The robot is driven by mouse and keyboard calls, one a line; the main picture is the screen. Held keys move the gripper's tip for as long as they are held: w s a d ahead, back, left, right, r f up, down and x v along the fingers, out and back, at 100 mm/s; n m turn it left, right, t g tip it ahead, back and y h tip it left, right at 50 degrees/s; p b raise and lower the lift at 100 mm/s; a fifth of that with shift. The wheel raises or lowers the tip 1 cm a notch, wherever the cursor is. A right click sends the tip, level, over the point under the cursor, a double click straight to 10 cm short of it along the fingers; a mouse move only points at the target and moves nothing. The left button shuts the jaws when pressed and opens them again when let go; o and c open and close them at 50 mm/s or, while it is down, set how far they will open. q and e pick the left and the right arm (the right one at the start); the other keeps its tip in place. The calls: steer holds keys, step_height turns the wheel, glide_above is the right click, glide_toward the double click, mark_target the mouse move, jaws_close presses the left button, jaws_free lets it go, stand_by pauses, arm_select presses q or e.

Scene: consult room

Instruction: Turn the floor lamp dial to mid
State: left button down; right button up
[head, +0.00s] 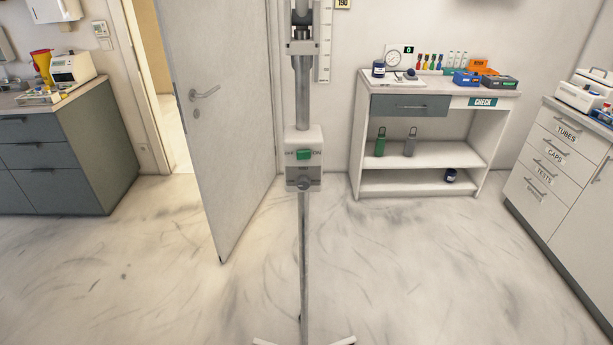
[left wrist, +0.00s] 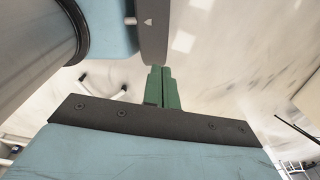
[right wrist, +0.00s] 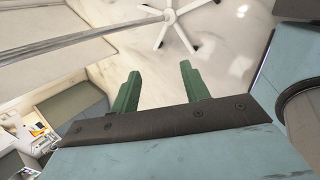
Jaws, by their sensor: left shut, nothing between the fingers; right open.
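The floor lamp's upright pole (head: 304,250) stands in the middle of the head view. A pale control box (head: 304,172) is fixed on the pole. It carries a green switch (head: 304,153) with lettering beside it and, below that, a grey round dial (head: 303,181). The dial's marks are too small to read. Neither gripper shows in the head view. My left gripper (left wrist: 163,70) is shut and empty in the left wrist view. My right gripper (right wrist: 160,75) is open and empty in the right wrist view. A pole and a white wheeled base (right wrist: 172,18) lie beyond it, apart from the fingers.
A half-open door (head: 222,110) stands behind the pole, to the left. A grey cabinet (head: 62,165) is at far left. A white shelf unit (head: 430,187) and a drawer cabinet (head: 560,160) stand at right. The floor around the pole is clear.

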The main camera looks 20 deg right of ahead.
steer(key=w+a+r+n+t+p, duration=0.1)
steer(key=w+a+r+n+t, duration=0.15)
steer(key=w+r, duration=0.45)
steer(key=w+a+r+n+t+p, duration=0.1)
steer(key=w+r+n+t, duration=0.2)
steer(key=r, duration=0.7)
steer(key=n+t+h+p, duration=0.2)
steer(key=n+t+h, duration=0.25)
steer(key=n, duration=0.35)
glide_toward(304, 185)
steer(key=x, duration=0.7)
steer(key=shift+w+p, duration=0.2)
steer(key=shift+p, duration=0.2)
arm_select(q)
steer(key=shift+w+r, duration=0.2)
steer(key=shift+r, duration=0.75)
steer(key=shift+w+r, duration=0.15)
steer(key=shift+r, duration=0.8)
steer(key=shift+w+r, duration=0.2)
steer(key=shift+r, duration=0.75)
arm_select(e)
steer(key=shift+w+d, duration=0.2)
steer(key=shift+w, duration=0.4)
steer(key=shift+c, duration=0.5)
steer(key=c, duration=0.9)
steer(key=shift+m, duration=0.25)
